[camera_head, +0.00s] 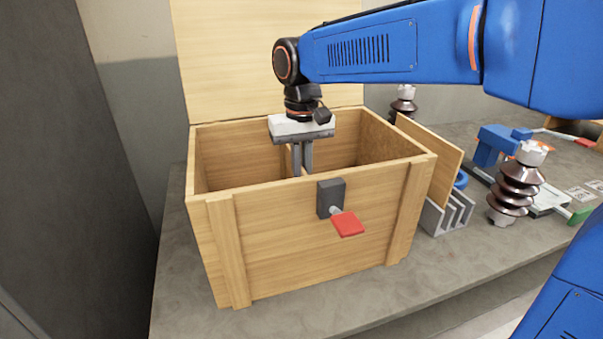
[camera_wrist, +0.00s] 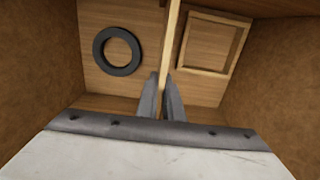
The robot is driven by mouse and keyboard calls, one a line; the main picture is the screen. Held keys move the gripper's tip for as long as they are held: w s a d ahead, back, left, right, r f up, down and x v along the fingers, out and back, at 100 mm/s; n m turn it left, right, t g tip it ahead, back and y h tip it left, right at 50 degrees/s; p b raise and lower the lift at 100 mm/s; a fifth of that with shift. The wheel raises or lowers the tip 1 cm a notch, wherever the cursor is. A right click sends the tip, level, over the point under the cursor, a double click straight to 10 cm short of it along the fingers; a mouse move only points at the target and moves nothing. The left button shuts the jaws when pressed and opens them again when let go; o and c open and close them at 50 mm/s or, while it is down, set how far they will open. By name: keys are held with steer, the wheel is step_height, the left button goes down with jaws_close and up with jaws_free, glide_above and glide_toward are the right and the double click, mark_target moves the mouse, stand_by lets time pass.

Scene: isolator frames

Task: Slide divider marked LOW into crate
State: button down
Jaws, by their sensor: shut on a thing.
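The wooden crate (camera_head: 285,243) stands open on the grey bench, its lid (camera_head: 250,60) raised at the back. My gripper (camera_head: 302,172) points down inside the crate, its fingertips below the rim. It is shut on the top edge of a thin wooden divider (camera_wrist: 172,40), which is seen edge-on in the wrist view between the fingertips (camera_wrist: 162,95). The divider stands inside the crate, with a dark ring (camera_wrist: 104,36) on its left and a square wooden frame (camera_wrist: 236,46) on its right. No marking on it is readable. Whether its bottom touches the floor cannot be told.
A wooden board (camera_head: 437,150) stands in a grey slotted rack (camera_head: 452,214) right of the crate. A brown ribbed insulator (camera_head: 517,190) and a blue tool (camera_head: 490,145) stand further right. A red-handled latch (camera_head: 347,224) juts from the crate's front.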

steer(key=shift+f, duration=1.15)
steer(key=c, duration=1.8)
jaws_free()
steer(key=shift+r, duration=8.7)
